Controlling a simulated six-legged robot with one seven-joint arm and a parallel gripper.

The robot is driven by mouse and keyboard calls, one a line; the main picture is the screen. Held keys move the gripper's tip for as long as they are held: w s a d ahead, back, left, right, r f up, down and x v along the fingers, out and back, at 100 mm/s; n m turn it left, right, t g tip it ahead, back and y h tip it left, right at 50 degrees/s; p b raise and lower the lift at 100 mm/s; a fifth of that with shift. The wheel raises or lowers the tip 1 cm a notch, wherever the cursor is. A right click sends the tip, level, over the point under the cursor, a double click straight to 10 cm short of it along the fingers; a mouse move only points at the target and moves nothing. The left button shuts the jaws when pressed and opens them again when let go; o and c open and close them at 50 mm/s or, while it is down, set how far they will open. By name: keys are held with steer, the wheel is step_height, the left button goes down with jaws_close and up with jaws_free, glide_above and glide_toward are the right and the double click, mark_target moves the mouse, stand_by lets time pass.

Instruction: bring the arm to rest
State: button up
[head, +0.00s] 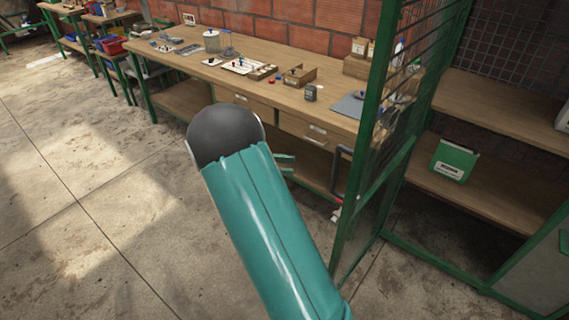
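My teal arm rises from the bottom of the head view to a dark rounded joint. Two short green prongs, which look like the fingers of my gripper (289,164), stick out to the right from behind the arm. They are apart with a gap and nothing shows between them. The rest of the gripper is hidden behind the arm. It appears in front of the workbench's drawers and lower shelf; the exact distance cannot be told.
A long wooden workbench (225,78) with tools, a pot (212,42) and small boxes runs along the brick wall. A green mesh cage door (385,130) stands close on the right, before shelves holding a green box (453,160). Open concrete floor (80,200) lies left.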

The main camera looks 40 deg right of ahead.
steer(key=w+d+r+n+t+h, duration=0.25)
steer(key=w+r+n+t, duration=0.35)
steer(key=w+r+t, duration=0.7)
steer(key=a+r+n+t+y, duration=0.3)
steer(key=a+n+t+y, duration=0.2)
steer(key=a+t, duration=0.2)
steer(key=a+r+n+t+y, duration=0.4)
steer(key=a+n+t+y, duration=0.15)
steer(key=a, duration=0.25)
steer(key=s+a+f+n+g+y, duration=0.1)
steer(key=s+a+f+n+y, duration=0.1)
steer(key=s+a+n+y, duration=0.4)
steer(key=s+a+f+n+g+y, duration=0.15)
steer(key=s+a, duration=0.25)
steer(key=s, duration=0.4)
steer(key=s+f+n+g+h, duration=0.1)
steer(key=s+f+g, duration=0.1)
steer(key=s, duration=0.6)
steer(key=s+d+f+n+g+h, duration=0.1)
steer(key=s+f+g, duration=0.2)
steer(key=s, duration=0.5)
steer(key=shift+d+f+g, duration=0.3)
steer(key=shift+f, duration=0.35)
